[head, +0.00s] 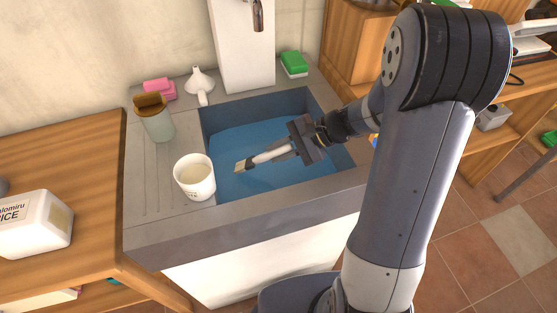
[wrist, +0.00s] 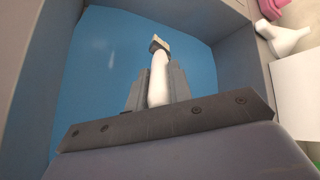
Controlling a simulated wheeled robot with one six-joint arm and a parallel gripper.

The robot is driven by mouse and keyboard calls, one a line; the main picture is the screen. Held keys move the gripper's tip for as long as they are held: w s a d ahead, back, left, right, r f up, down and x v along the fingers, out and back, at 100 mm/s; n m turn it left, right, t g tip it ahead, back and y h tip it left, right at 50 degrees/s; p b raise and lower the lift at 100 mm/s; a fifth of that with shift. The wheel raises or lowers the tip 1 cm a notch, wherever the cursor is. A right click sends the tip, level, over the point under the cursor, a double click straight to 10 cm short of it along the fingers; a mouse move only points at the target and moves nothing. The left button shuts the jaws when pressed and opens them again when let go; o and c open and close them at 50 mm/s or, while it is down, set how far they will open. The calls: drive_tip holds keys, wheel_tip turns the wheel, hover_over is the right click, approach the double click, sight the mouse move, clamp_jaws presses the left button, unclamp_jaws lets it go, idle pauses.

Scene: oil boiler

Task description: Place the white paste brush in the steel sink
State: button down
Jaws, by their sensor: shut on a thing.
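The white paste brush (head: 268,154) is held in my gripper (head: 282,150), its bristle end pointing left in the head view. In the wrist view the white brush (wrist: 158,78) stands between the two grey fingers (wrist: 155,92), bristles away from me. The steel sink (head: 172,213) has a grey rim and a blue basin (head: 290,125). My gripper and the brush are over the basin opening, within its walls in the wrist view. I cannot tell whether the brush touches the basin floor.
A white mug (head: 194,178) stands on the sink's front left rim. A grey-green container (head: 157,124), pink sponge (head: 160,89), white funnel (head: 200,82) and green sponge (head: 294,64) stand around the basin.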

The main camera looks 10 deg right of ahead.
drive_tip(key=shift+f, duration=1.75)
drive_tip(key=shift+f+b, duration=0.15)
drive_tip(key=shift+b, duration=0.2)
drive_tip(key=c, duration=1.3)
unclamp_jaws()
drive_tip(key=shift+r, duration=0.25)
drive_tip(key=p+v, duration=0.1)
drive_tip(key=v, duration=1.1)
